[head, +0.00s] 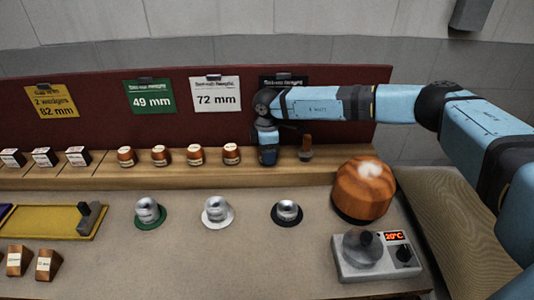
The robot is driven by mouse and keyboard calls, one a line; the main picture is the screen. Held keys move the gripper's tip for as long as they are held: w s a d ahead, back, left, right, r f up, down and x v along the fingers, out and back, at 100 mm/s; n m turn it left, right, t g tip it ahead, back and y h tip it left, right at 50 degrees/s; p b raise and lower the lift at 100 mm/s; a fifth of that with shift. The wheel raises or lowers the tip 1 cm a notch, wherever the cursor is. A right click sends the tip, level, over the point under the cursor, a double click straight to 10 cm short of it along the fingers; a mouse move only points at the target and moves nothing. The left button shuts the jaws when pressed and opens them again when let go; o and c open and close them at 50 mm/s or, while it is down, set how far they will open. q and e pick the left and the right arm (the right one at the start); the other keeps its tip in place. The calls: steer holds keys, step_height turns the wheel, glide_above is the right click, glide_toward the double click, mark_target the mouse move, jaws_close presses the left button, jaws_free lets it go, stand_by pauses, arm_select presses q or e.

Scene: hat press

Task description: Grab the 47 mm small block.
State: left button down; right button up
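Several small brown wooden blocks with pale labels stand in a row on the wooden ledge: a far-left one (126,156), a second (161,155), a third (195,154) and a fourth (231,153). Their label text is too small to read, so I cannot tell which is 47 mm. My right gripper (268,160) points down at the ledge, just right of the fourth block and apart from it. Its fingertips are dark and small. I cannot tell whether they are open or hold anything. My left gripper is not in view.
A brown-handled tool (306,148) stands right of the gripper. Silver domes (217,210), a large wooden hat block (363,190), a heater (376,256), a yellow tray (50,222) and wedges (48,265) sit on the table.

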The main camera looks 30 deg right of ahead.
steer(key=shift+c, duration=0.8)
